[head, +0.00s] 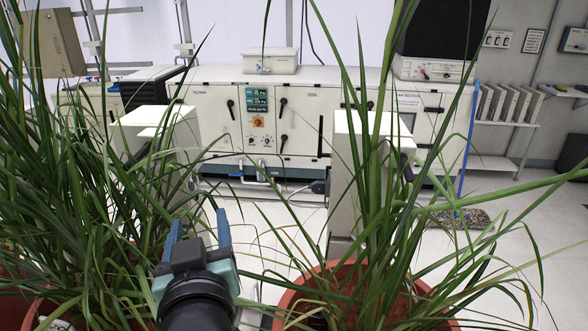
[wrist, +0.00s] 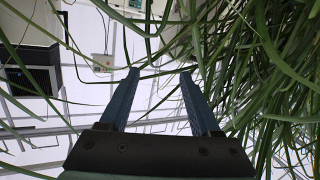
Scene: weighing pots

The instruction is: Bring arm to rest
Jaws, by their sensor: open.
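My gripper (head: 197,228) is in the lower middle of the head view, between two potted plants, its two blue fingers pointing away from me. In the wrist view the fingers (wrist: 160,78) stand apart with nothing held between them, only thin leaves and background. A grassy plant (head: 75,200) fills the left of the head view, close beside my gripper. Another plant (head: 385,190) rises from a red-brown pot (head: 285,300) to the right. In the wrist view, dense leaves (wrist: 285,75) crowd the right side. Whether leaves touch the fingers I cannot tell.
Two pale box-like stands (head: 345,180) (head: 185,140) rise behind the plants. A long white cabinet (head: 305,120) with black handles lines the back. A shelf (head: 510,105) stands at the right wall. Bare floor (head: 520,210) shows on the right, partly behind leaves.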

